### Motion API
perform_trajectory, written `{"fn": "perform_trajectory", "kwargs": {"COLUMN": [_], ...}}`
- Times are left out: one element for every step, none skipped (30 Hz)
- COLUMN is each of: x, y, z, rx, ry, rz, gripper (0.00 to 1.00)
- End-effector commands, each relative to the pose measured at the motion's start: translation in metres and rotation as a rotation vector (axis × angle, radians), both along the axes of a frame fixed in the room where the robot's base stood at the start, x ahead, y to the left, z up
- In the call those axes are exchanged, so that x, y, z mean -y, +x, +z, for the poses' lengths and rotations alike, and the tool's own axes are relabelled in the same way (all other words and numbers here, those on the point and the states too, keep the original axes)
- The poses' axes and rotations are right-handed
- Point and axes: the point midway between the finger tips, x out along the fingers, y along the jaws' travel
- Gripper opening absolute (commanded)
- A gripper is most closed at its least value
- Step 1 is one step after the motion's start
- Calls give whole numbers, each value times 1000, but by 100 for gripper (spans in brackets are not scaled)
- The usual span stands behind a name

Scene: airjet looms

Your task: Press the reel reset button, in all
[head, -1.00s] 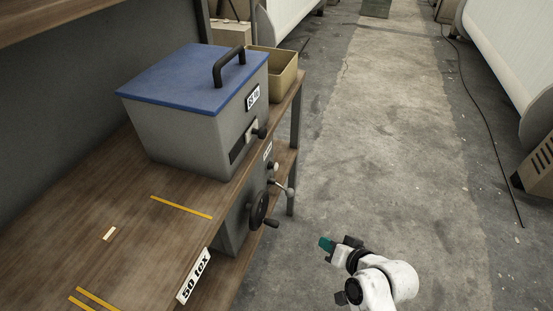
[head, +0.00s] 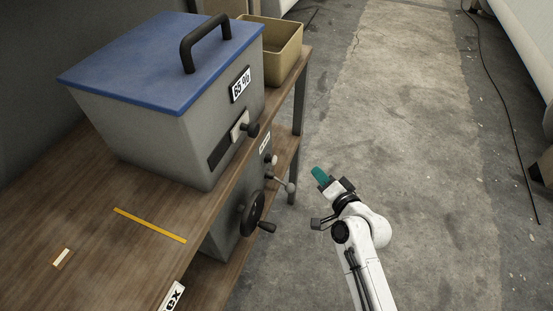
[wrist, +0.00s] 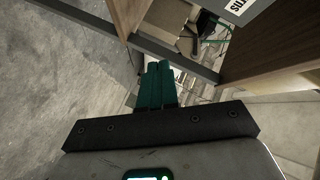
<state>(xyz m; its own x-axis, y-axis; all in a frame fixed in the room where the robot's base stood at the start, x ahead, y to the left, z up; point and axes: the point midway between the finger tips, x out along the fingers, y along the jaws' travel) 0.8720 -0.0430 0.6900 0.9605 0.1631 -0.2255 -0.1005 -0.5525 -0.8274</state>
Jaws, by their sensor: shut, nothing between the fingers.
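A grey unit (head: 228,236) is fixed under the bench. Its side carries a dark handwheel (head: 254,214), a lever with a pale ball end (head: 283,185) and a small pale round knob or button (head: 271,160) above it. The small label there is too small to read, so I cannot tell which part is the reel reset button. My gripper (head: 320,175) is shut and empty, to the right of these controls and apart from them, over the floor. Its teal fingers also show together in the wrist view (wrist: 156,85).
On the wooden bench (head: 90,240) stands a grey box with a blue lid (head: 165,65), black handle and side slider knob. A tan bin (head: 283,55) stands behind it. A bench leg (head: 298,105) rises near the controls. The concrete aisle (head: 395,110) is clear.

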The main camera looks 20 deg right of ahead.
Motion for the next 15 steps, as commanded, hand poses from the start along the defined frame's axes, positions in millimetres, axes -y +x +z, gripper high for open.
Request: {"fn": "perform_trajectory", "kwargs": {"x": [0, -1, -1, -2, -3, -6, -7, -10, -13, -16, -20, -25, -28, -31, -35], "y": [0, 0, 1, 1, 2, 4, 5, 7, 9, 12, 14, 17, 20, 22, 25], "z": [0, 0, 1, 1, 1, 2, 2, 2, 3, 4, 4, 5, 5, 5, 6], "rx": [0, 0, 0, 0, 0, -2, -2, -2, -2, -1, -2, -2, -3, -3, -1], "ry": [0, -1, -1, -1, -1, -1, -2, -2, -1, -1, -2, -2, -1, -2, -3], "rz": [0, 1, 1, 1, 1, 1, 2, 2, 2, 3, 4, 4, 4, 3, 3], "gripper": [0, 0, 0, 0, 0, 0, 0, 0, 0, 0, 0, 0, 0, 0, 0]}}
